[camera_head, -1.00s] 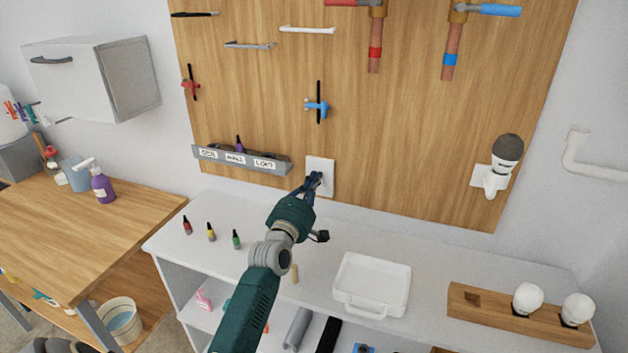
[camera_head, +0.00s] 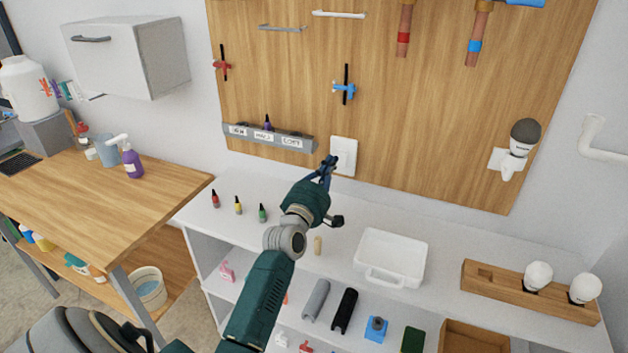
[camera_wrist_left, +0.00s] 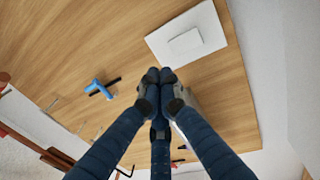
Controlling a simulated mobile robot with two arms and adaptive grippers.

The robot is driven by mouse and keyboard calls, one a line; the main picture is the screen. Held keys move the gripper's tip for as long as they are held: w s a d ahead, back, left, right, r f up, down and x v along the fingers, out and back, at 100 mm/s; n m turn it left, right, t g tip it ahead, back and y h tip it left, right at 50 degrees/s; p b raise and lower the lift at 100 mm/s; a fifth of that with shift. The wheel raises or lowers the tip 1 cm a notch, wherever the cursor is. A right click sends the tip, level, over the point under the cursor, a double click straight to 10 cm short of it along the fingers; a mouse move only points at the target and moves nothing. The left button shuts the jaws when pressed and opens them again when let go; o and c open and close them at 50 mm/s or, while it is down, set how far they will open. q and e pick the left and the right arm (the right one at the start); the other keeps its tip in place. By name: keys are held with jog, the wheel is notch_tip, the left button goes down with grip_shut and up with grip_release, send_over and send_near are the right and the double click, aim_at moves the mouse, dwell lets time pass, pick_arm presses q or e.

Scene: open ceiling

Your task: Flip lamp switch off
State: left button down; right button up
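The white lamp switch (camera_head: 343,154) is a plate on the wooden pegboard, and it also shows in the left wrist view (camera_wrist_left: 187,42) with a raised rocker in its middle. My left gripper (camera_head: 330,161) is just in front of the switch's lower left part in the head view. In the left wrist view its fingertips (camera_wrist_left: 160,76) are together, with nothing between them, beside the plate. I cannot tell contact. A lamp with a dark bulb (camera_head: 524,135) sits in a white wall socket at the right of the board. My right gripper is not in view.
A labelled grey rack (camera_head: 270,137) hangs left of the switch. Below is a white counter with small bottles (camera_head: 238,205), a white tray (camera_head: 390,258) and a wooden holder (camera_head: 530,290) with two white bulbs. A wooden table (camera_head: 90,205) stands at the left.

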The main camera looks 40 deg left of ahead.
pick_arm(q)
jog(key=r+b+v, duration=0.1)
jog(key=v, duration=0.6)
jog(key=shift+s+d, duration=0.15)
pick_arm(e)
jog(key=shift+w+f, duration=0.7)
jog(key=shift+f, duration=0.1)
pick_arm(q)
jog(key=shift+r, duration=0.1)
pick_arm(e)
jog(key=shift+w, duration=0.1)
